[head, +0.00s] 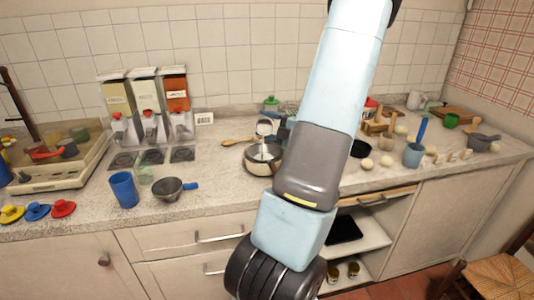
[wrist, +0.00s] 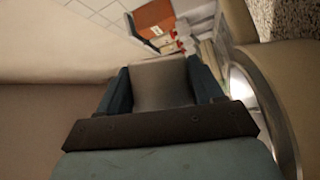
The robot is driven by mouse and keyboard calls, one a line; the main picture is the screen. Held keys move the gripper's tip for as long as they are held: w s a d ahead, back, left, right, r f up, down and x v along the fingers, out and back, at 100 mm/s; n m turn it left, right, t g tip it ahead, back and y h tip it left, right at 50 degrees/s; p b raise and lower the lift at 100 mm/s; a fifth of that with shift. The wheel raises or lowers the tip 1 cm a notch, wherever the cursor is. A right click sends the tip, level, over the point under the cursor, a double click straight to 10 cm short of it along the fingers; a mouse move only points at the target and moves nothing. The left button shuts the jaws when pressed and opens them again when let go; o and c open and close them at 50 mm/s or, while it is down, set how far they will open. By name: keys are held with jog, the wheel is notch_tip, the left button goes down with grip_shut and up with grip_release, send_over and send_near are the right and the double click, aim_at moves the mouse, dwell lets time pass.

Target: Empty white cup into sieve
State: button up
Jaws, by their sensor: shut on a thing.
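A small pale cup (head: 264,128), which I take as the white cup, is held up and looks tilted in the head view. It is above a round metal pot-like vessel (head: 250,164), with something white below it in the vessel's mouth. My gripper (head: 284,128) is at the cup's right, mostly hidden behind my arm. In the wrist view the gripper (wrist: 162,85) has its teal fingers on either side of a plain grey-beige surface, likely the cup. A dark bowl with a blue handle (head: 167,188), possibly the sieve, stands on the counter at left; its mesh is unclear.
Dispensers (head: 146,105) line the tiled wall. A wooden spoon (head: 238,143) lies behind the vessel. Eggs (head: 367,163) and a grey-blue cup (head: 413,154) are at right. The front counter edge is open.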

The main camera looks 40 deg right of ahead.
aim_at(266, 134)
jog(key=shift+s+a, duration=0.1)
jog(key=shift+a, duration=0.05)
jog(key=shift+s+a+r+n+t+y+p, duration=0.15)
jog(key=shift+r+n+t+y+p, duration=0.25)
jog(key=shift+n, duration=0.6)
jog(key=shift+s+a+r+n+y+p, duration=0.15)
jog(key=shift+n+y+p, duration=0.2)
jog(key=shift+n+p, duration=0.5)
jog(key=shift+s+a+r+n+t+y+p, duration=0.1)
jog(key=shift+a+r+n+t+y+p, duration=0.2)
jog(key=shift+n, duration=0.85)
dwell(0.8)
jog(key=shift+s+a+r+n+y+p, duration=0.15)
jog(key=shift+n+y+p, duration=0.25)
jog(key=shift+n, duration=0.4)
jog(key=shift+s+a+f+n+y+p, duration=0.15)
jog(key=shift+n+y+p, duration=0.15)
jog(key=shift+n, duration=0.5)
jog(key=shift+r+n+y, duration=0.15)
jog(key=shift+n+y, duration=0.1)
jog(key=shift+n, duration=0.15)
jog(key=shift+s+n, duration=0.15)
jog(key=shift+n, duration=0.15)
jog(key=m, duration=0.1)
jog(key=m+h, duration=0.1)
jog(key=m, duration=0.1)
jog(key=w+m, duration=0.1)
jog(key=shift+d+f+h, duration=0.25)
jog(key=shift+d+h, duration=0.15)
jog(key=shift+m, duration=0.5)
